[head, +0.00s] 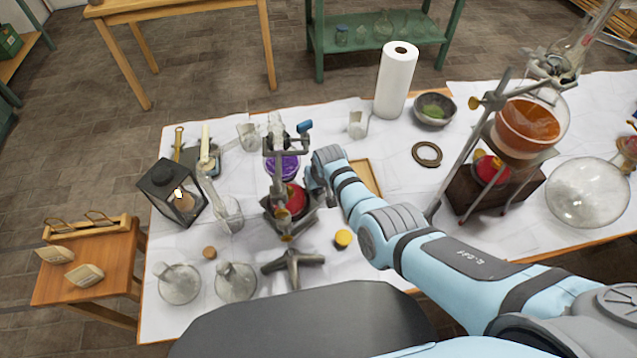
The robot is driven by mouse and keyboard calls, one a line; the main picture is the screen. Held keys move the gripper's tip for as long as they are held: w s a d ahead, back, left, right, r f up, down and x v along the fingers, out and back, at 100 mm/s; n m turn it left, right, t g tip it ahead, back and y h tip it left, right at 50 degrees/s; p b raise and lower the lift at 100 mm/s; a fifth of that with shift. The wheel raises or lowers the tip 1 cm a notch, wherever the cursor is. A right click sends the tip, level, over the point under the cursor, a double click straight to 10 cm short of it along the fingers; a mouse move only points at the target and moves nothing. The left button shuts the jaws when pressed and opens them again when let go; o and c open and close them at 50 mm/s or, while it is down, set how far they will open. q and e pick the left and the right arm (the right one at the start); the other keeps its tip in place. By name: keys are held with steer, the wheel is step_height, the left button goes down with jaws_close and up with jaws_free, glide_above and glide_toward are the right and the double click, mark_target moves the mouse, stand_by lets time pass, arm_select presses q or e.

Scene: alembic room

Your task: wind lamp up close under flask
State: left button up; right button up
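A small flask with purple liquid (283,166) is held in a clamp on a metal stand (286,147). A red lamp (296,199) sits just below and slightly in front of it, on a dark support (277,212) that looks like a small jack. The gap between lamp and flask looks small, but the stand partly hides it. My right gripper (313,176) is beside the flask and lamp, on their right. Its fingers are small and partly hidden, so I cannot tell whether they touch anything or are open. My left gripper is out of view.
A lantern (172,192) and glassware stand left. Two round flasks (236,282) and a dark tripod foot (292,264) are in front. A paper roll (396,80), a bowl (434,108) and a large orange flask (528,124) stand behind and right.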

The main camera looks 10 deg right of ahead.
steer(key=shift+w+d+r, duration=0.15)
steer(key=shift+w+r, duration=0.05)
steer(key=shift+w, duration=0.05)
stand_by(0.5)
steer(key=o, duration=1.2)
steer(key=shift+d, duration=0.1)
steer(key=shift+c, duration=0.2)
